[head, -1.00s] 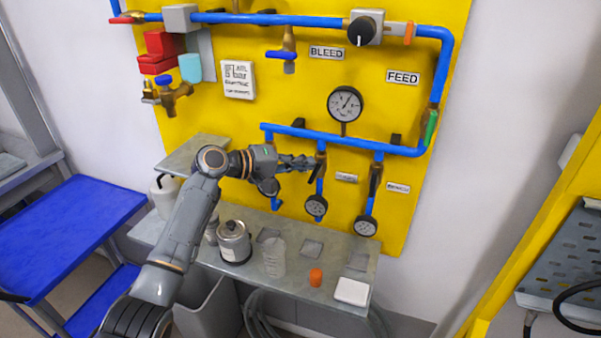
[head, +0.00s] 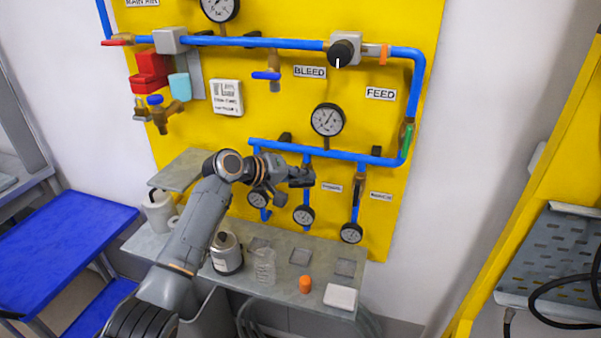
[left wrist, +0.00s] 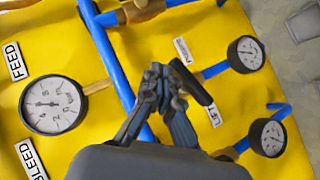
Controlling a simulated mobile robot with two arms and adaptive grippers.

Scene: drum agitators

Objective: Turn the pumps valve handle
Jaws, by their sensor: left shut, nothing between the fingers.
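My left gripper (head: 303,177) is at the middle branch of the lower blue pipe on the yellow panel. In the left wrist view its fingers (left wrist: 160,88) are closed together with nothing between them. A dark valve handle (left wrist: 191,83) lies slanted right beside the fingertips; I cannot tell whether they touch it. The small label (left wrist: 183,50) beside this handle seems to read PUMPS. In the head view the gripper hides this handle. Below it is the middle small gauge (head: 304,215). My right gripper is not in view.
The right branch has its own dark handle (head: 356,187) and gauge (head: 351,232). A larger gauge (head: 327,119) sits above the lower pipe. A grey shelf (head: 320,267) below holds a metal can (head: 227,254), a clear bottle and an orange cap (head: 305,284).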

